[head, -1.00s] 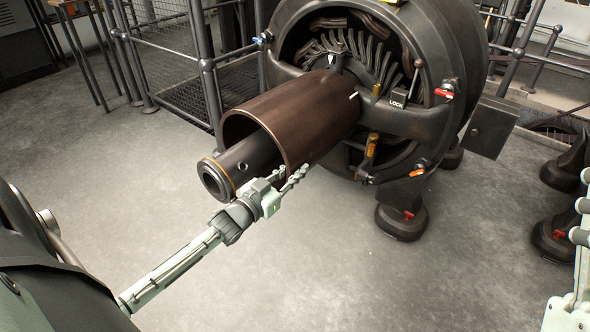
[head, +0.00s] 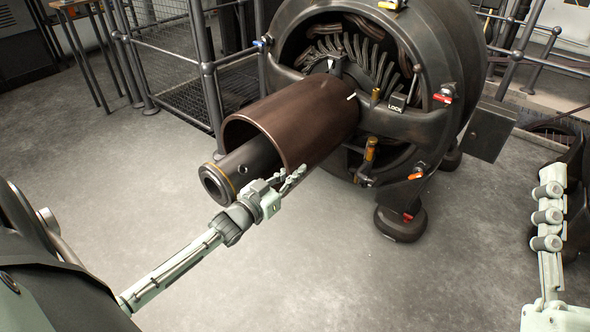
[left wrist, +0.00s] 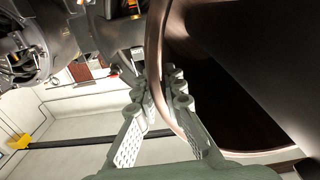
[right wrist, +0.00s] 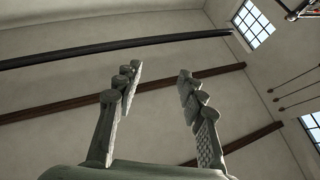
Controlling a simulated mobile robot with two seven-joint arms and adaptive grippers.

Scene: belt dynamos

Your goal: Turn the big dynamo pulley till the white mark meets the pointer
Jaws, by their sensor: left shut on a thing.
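The big pulley (head: 310,115) is a brown hollow drum in front of the dynamo (head: 468,60). A short white mark (head: 351,97) shows on its far edge, at upper right. The pointer (head: 332,64) has a white tip and stands left of and above the mark, apart from it. My left gripper (head: 292,178) is shut on the pulley's near rim at lower right; in the left wrist view the rim (left wrist: 157,55) runs between its fingers. My right gripper (right wrist: 158,78) is open and empty; the right wrist view shows only walls and ceiling beyond it.
A dark shaft end (head: 215,182) sticks out of the pulley's open front. A LOCK plate (head: 397,102) and small coloured handles, one red (head: 442,98), sit on the dynamo frame. Railings (head: 207,70) stand behind at left. The floor (head: 330,270) in front is clear.

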